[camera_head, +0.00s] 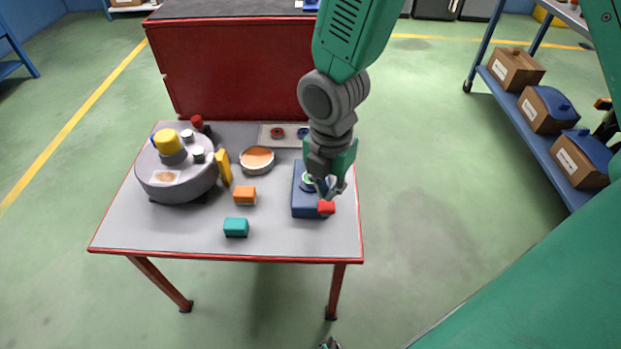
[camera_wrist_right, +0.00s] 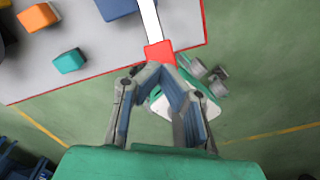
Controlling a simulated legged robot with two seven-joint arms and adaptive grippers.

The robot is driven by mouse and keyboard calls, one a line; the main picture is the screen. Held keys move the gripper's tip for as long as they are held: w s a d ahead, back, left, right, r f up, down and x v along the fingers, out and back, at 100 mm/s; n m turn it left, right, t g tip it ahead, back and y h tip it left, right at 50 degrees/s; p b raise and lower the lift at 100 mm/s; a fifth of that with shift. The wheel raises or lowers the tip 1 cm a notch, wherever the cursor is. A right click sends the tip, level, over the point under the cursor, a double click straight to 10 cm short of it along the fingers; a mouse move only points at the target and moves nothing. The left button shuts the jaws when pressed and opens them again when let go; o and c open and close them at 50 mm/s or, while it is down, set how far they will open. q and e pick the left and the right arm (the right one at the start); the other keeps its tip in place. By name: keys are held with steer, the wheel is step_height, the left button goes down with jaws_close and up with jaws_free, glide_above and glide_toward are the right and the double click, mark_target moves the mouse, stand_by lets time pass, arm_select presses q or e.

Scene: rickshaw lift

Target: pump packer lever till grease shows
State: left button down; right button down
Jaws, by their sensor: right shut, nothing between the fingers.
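The blue packer base (camera_head: 308,205) stands at the right side of the grey-topped table, with a round part on it partly hidden by my gripper. Its lever shows in the right wrist view as a white bar (camera_wrist_right: 150,22) ending in a red tip (camera_wrist_right: 160,54); the red tip (camera_head: 326,208) also shows in the head view near the table's front right. My right gripper (camera_head: 331,192) points down over the packer. In the right wrist view its fingers (camera_wrist_right: 162,72) converge just by the red tip, shut and empty; whether they touch it is unclear. No grease is discernible.
On the table (camera_head: 170,232) are a grey drum-like unit (camera_head: 180,185) with a yellow knob, an orange-filled dish (camera_head: 257,159), an orange block (camera_head: 245,195) and a teal block (camera_head: 236,227). A red panel (camera_head: 235,70) rises behind. A shelf with boxes (camera_head: 548,108) stands right.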

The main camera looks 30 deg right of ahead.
mark_target(326, 205)
steer(key=shift+f+b, duration=1.25)
steer(key=shift+f, duration=1.45)
step_height(326, 205, up, 9)
steer(key=p, duration=0.9)
steer(key=shift+f, duration=0.1)
steer(key=shift+f, duration=0.1)
